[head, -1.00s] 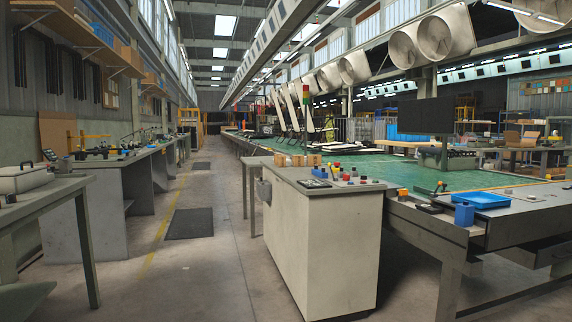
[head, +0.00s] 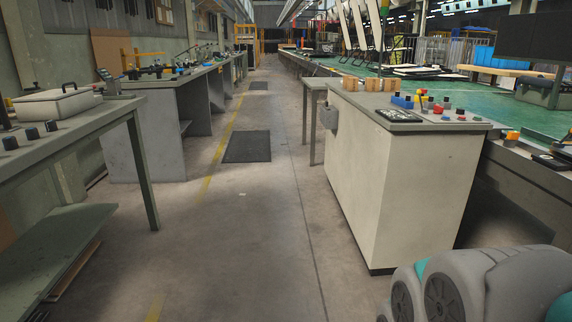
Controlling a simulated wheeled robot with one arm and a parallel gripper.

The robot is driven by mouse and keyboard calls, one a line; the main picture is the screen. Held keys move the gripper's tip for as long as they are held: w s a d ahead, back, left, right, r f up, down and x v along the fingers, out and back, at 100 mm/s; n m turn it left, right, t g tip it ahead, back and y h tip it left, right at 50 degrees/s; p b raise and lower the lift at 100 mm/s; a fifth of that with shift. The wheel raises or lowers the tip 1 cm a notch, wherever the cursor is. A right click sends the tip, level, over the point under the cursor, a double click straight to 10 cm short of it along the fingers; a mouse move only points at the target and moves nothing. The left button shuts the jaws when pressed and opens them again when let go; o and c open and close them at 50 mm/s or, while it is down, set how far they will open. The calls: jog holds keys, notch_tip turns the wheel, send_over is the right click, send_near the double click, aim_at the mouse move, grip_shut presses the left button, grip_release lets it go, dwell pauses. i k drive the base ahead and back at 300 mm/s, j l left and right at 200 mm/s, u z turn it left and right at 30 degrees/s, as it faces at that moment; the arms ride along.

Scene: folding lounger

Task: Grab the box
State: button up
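Several things here are box-like, and I cannot tell which is the task's box. A pale case (head: 54,103) with a dark handle lies shut on the left bench. Small brown blocks (head: 373,85) stand in a row on top of the white cabinet (head: 395,190). A small blue container (head: 402,101) sits beside them. A grey and teal part of my arm shows at the bottom right. My gripper's fingers are out of view.
The concrete aisle (head: 262,210) runs clear down the middle, with dark floor mats (head: 247,147) farther on. The left bench (head: 75,125) and a row of grey benches (head: 160,130) edge it on the left. The white cabinet and green conveyor table (head: 470,95) edge it on the right.

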aim_at(353, 81)
jog(key=i+u, duration=0.15)
jog(key=i, duration=1.9)
